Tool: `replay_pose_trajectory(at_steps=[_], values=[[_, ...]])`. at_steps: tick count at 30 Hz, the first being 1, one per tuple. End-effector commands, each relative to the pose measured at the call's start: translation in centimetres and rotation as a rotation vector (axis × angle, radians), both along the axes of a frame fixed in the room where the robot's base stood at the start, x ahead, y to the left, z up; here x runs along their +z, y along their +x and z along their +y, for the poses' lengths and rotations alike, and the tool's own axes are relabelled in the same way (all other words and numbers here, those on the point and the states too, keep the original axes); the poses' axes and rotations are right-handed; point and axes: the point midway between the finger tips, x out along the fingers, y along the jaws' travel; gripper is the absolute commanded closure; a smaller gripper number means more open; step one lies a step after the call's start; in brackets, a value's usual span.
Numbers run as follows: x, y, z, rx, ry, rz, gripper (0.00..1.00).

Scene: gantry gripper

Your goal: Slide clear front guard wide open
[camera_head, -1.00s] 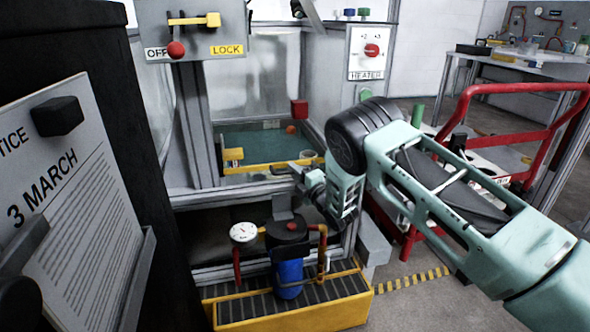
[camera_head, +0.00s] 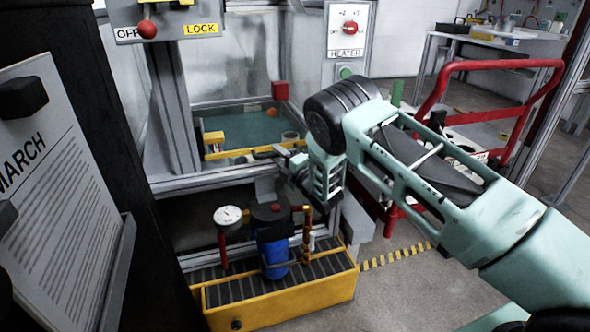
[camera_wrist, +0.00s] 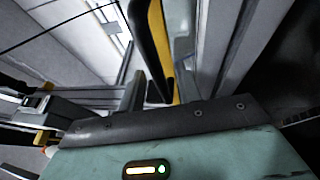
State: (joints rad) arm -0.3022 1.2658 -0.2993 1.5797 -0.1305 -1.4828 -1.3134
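The clear front guard is hard to pick out. Hazy see-through panes (camera_head: 232,68) show in the upper part of the grey-framed enclosure, and I cannot tell which is the guard or how far it stands open. A yellow bar (camera_head: 238,153) runs across the enclosure's front, above the lower sill. My gripper (camera_head: 268,153) points left at the right part of this bar, with its dark fingers close to it. In the wrist view, a yellow strip (camera_wrist: 158,45) with a dark bar beside it stands just before the gripper. Contact and finger opening are unclear.
A yellow crate (camera_head: 285,302) with a blue filter (camera_head: 272,258) and gauge (camera_head: 228,216) sits below my gripper. A red-railed cart (camera_head: 480,64) stands right. A dark cabinet with a notice (camera_head: 60,190) fills the left. The LOCK panel (camera_head: 165,28) hangs above. Floor is free at front right.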

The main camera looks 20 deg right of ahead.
Motion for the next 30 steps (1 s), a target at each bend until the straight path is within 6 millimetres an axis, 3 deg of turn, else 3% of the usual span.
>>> replay_pose_trajectory(at_steps=[18,24,30], values=[[-2.3,-12.1,-5.1,-0.001,-0.002,0.006,0.66],[-2.8,-14.4,-6.1,0.0,-0.001,0.003,0.66],[-2.8,-15.1,-6.3,0.0,0.0,0.001,0.66]])
